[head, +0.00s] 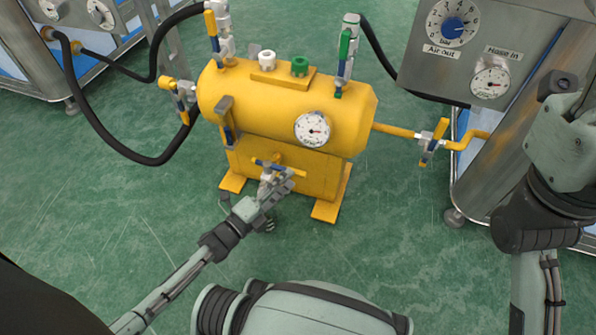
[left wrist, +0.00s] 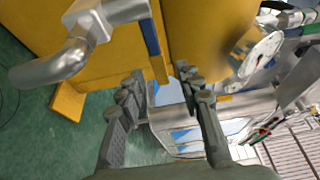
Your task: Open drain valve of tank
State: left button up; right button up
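The yellow tank (head: 285,100) stands on yellow feet in the middle of the head view. Its drain valve (head: 268,176) is low on the front, with a yellow and blue lever (head: 292,172) lying roughly crosswise. In the left wrist view, the metal outlet elbow (left wrist: 55,66) is at upper left and the lever (left wrist: 153,45) runs down toward my fingertips. My left gripper (head: 278,186) is at the valve, partly covering it. In the left wrist view the fingers (left wrist: 160,88) are apart, with the lever's end near the gap; contact cannot be told. My right gripper is out of view.
Other levered valves sit on the tank's top and left side. A pressure gauge (head: 312,129) is on its front. Black hoses (head: 125,150) run left; a yellow pipe (head: 395,130) runs right to a steel cabinet (head: 480,170). Green floor (head: 110,230) in front is open.

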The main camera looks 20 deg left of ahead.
aim_at(296, 171)
pick_arm(q)
jog(key=shift+b+x, duration=0.35)
jog(key=shift+x, duration=1.85)
jog(key=shift+c, duration=0.6)
grip_shut()
